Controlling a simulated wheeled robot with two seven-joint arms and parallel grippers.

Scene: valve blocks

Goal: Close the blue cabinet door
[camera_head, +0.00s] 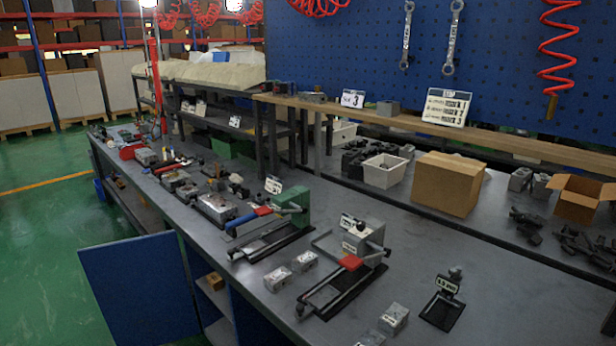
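The blue cabinet door (137,293) is at the lower left, below the front edge of the long grey workbench. It stands swung open, out to the left over the green floor. To its right the dark cabinet opening (212,293) shows inner shelves with a small brown block (215,281) on one of them. The lower part of the door runs out of the picture. Neither my left nor my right gripper shows in the head view.
The grey workbench top (400,225) holds clamp fixtures (350,262), metal valve blocks (291,270), a cardboard box (447,184) and a white bin (384,171). The green floor (50,225) left of the bench is clear. A blue pegboard (350,55) stands behind.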

